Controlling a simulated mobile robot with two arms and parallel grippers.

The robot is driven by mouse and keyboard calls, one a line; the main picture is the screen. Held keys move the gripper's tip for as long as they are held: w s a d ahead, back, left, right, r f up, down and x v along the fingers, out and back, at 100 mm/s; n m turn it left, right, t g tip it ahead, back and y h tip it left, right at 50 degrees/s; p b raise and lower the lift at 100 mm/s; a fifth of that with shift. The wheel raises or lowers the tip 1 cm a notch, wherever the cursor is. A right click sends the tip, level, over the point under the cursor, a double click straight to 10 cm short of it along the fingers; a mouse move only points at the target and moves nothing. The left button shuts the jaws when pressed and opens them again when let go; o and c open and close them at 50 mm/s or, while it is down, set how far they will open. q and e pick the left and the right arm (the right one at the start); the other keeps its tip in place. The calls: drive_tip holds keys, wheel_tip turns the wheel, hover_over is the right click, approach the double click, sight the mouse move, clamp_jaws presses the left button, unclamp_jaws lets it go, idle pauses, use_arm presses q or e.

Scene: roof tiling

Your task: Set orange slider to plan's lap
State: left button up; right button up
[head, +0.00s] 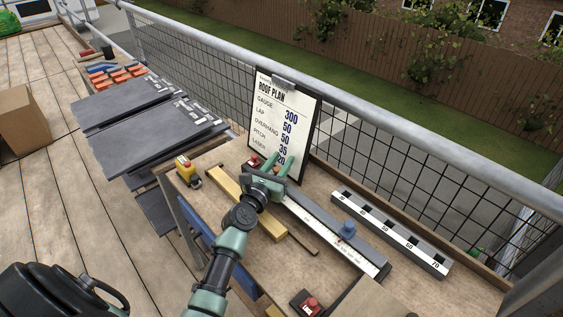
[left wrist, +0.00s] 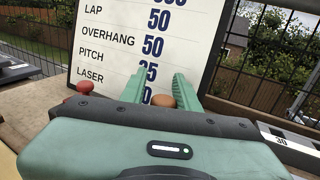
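The roof plan board (head: 283,125) stands at the back of the bench and reads gauge 300, lap 50, overhang 50, pitch 35; it also fills the left wrist view (left wrist: 110,58). My left gripper (head: 270,160) is over the rail's far left end, fingers apart. In the left wrist view an orange-brown knob (left wrist: 163,101), seemingly the orange slider, shows between the fingertips (left wrist: 165,85); contact is unclear. The gripper hides it in the head view. My right gripper is out of view.
A grey numbered block (head: 390,232) lies right of the rail. A yellow box with a red button (head: 185,168), a wooden strip (head: 270,228) and a red-knobbed block (head: 308,303) are on the bench. Dark slates (head: 140,130) lie left. A mesh railing borders the back.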

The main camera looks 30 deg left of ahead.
use_arm(q)
drive_tip(key=s, duration=0.7)
drive_tip(key=shift+s+d, duration=0.15)
drive_tip(key=shift+s, duration=0.25)
